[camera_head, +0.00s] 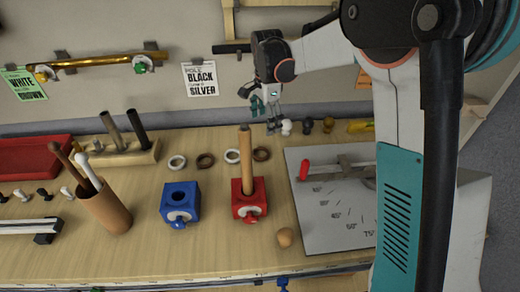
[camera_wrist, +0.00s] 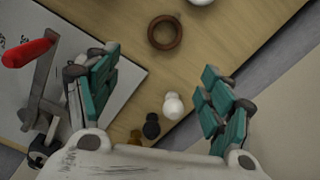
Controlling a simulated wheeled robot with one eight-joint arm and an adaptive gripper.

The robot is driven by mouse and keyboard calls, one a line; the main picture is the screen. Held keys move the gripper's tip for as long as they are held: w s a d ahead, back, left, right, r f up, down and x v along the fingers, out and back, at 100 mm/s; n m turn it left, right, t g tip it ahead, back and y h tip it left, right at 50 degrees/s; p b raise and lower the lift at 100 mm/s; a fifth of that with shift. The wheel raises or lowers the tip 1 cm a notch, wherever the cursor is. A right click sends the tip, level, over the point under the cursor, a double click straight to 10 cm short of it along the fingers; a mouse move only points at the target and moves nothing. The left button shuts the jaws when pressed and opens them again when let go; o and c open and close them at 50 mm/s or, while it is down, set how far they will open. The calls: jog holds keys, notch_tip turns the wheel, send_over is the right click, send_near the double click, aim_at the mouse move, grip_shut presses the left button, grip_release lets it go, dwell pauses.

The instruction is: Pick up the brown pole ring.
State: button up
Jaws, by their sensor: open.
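Two brown pole rings lie flat on the wooden table in the head view: one (camera_head: 261,154) just right of the wooden pole in the red block, the other (camera_head: 205,160) between two white rings. A single brown ring (camera_wrist: 165,32) shows in the wrist view, near the top, ahead of my fingers and apart from them. My gripper (camera_head: 270,115) is above the back part of the table, behind the rings. In the wrist view my gripper (camera_wrist: 160,92) has its teal-padded fingers spread wide, with nothing held between them.
Small white (camera_wrist: 173,106) and black (camera_wrist: 151,127) finials stand near my fingers. A grey angle board (camera_head: 330,215) with a red handle (camera_head: 304,171) lies right of the rings. The red block (camera_head: 249,203) holds the upright pole (camera_head: 245,160). A blue block (camera_head: 181,204) stands left.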

jog(key=b, duration=0.3)
send_over(263, 155)
jog(key=f, duration=0.8)
jog(key=shift+s+d+f, duration=0.1)
jog(key=shift+d+f, duration=0.1)
jog(key=shift+f, duration=0.05)
jog(key=shift+w+a+f+b, duration=0.15)
jog(key=shift+f+b, duration=0.35)
jog(key=shift+f, duration=0.9)
jog(key=shift+w+a+f+b, duration=0.1)
jog(key=shift+f+b, duration=0.4)
jog(key=shift+f, duration=0.85)
jog(key=shift+s+r, duration=0.1)
jog(key=c, duration=0.9)
